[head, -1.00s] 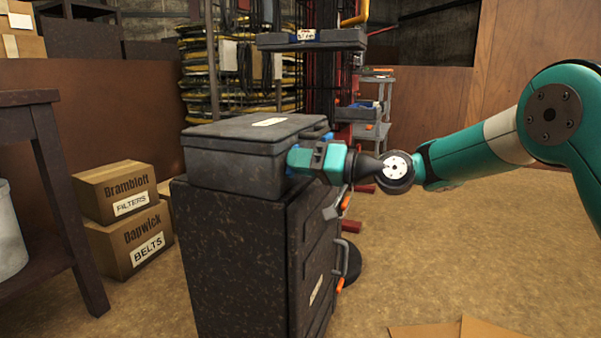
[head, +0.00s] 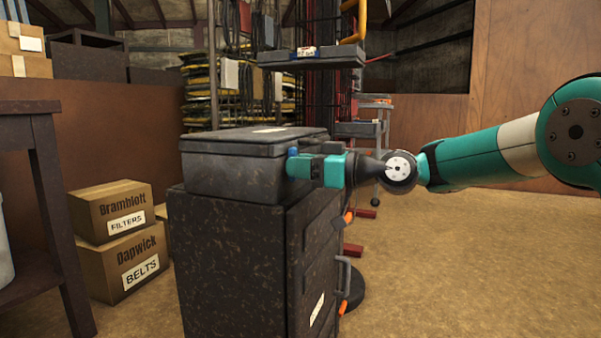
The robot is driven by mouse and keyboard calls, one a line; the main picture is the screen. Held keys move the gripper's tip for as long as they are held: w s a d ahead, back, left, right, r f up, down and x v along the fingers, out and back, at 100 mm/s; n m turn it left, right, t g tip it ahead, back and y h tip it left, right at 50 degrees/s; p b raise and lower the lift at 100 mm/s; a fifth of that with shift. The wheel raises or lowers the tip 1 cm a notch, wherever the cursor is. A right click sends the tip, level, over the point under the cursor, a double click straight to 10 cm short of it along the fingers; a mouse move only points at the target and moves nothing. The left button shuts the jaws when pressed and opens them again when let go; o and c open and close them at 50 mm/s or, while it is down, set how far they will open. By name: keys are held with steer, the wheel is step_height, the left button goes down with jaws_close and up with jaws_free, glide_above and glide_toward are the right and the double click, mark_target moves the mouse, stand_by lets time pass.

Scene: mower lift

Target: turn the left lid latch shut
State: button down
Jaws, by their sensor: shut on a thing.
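A dark grey case (head: 232,168) with its lid down stands on top of a black speckled cabinet (head: 235,255). My gripper (head: 293,166) reaches in from the right, level with the upper part of the case's right-hand face, below the lid edge. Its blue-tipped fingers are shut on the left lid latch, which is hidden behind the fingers. How far the latch is turned does not show.
Orange catches and a grey handle (head: 343,274) are on the cabinet's right side. A dark shelf (head: 312,58) on a mast hangs behind. Cardboard boxes (head: 128,262) and a dark table (head: 45,180) stand at left. The floor at right is clear.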

stand_by(0.5)
steer(key=c, duration=1)
jaws_free()
steer(key=shift+o, duration=0.2)
steer(key=b+v, duration=0.1)
steer(key=v, duration=1.6)
steer(key=shift+d, duration=0.2)
steer(key=shift+s, duration=0.1)
